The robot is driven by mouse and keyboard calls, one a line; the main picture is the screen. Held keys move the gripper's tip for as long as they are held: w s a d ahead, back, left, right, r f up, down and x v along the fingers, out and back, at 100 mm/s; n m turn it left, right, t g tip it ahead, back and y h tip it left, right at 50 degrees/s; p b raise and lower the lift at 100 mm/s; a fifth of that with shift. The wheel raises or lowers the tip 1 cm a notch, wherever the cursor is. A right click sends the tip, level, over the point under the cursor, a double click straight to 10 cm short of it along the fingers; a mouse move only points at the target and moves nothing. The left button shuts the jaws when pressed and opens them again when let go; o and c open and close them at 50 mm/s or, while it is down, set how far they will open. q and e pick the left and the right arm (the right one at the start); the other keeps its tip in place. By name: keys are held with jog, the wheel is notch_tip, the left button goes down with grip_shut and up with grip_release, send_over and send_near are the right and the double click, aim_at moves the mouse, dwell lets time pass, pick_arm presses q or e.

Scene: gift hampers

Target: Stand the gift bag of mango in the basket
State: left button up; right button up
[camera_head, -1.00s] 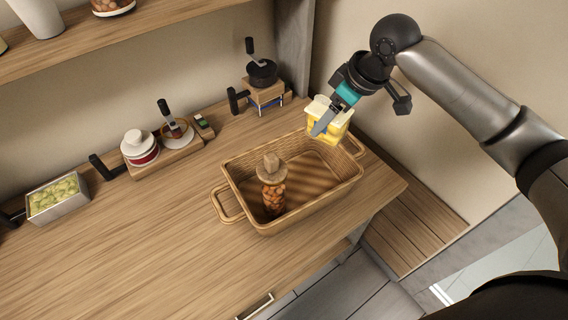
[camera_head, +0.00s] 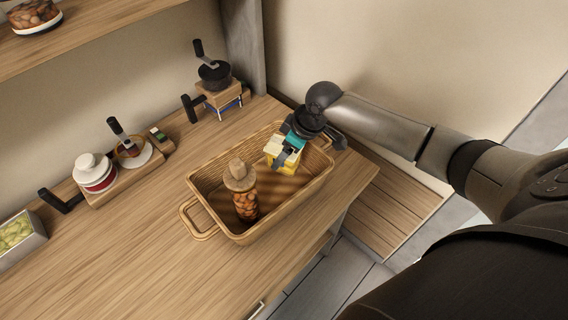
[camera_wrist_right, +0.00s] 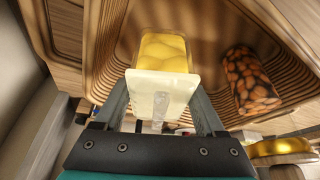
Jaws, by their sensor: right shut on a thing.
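The gift bag of mango (camera_head: 284,160) is pale cream with yellow fruit showing. My right gripper (camera_head: 289,148) is shut on its top and holds it over the right part of the basket (camera_head: 213,176). In the right wrist view the bag (camera_wrist_right: 163,55) is between the fingers of the gripper (camera_wrist_right: 164,112), with the wicker basket (camera_wrist_right: 215,25) below and around it. Whether the bag touches the basket floor I cannot tell. A corked jar of nuts (camera_head: 245,204) stands in the basket's left part; it also shows in the right wrist view (camera_wrist_right: 250,82). My left gripper is not in view.
A board (camera_head: 126,180) with a red-and-white jar (camera_head: 95,173) is left of the basket. A metal box of green pieces (camera_head: 20,232) lies at far left. A small stand with a black pan (camera_head: 215,75) is behind. The front counter is clear.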

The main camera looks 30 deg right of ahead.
aim_at(284, 164)
notch_tip(284, 164, down, 4)
jog(key=shift+f+b, duration=0.15)
jog(key=shift+b, duration=0.2)
jog(key=shift+f, duration=0.1)
jog(key=shift+f, duration=0.15)
jog(key=o, duration=1.5)
jog(key=shift+s+d+r, duration=0.15)
jog(key=shift+r, duration=0.55)
jog(key=p+v, duration=0.2)
jog(key=v, duration=0.9)
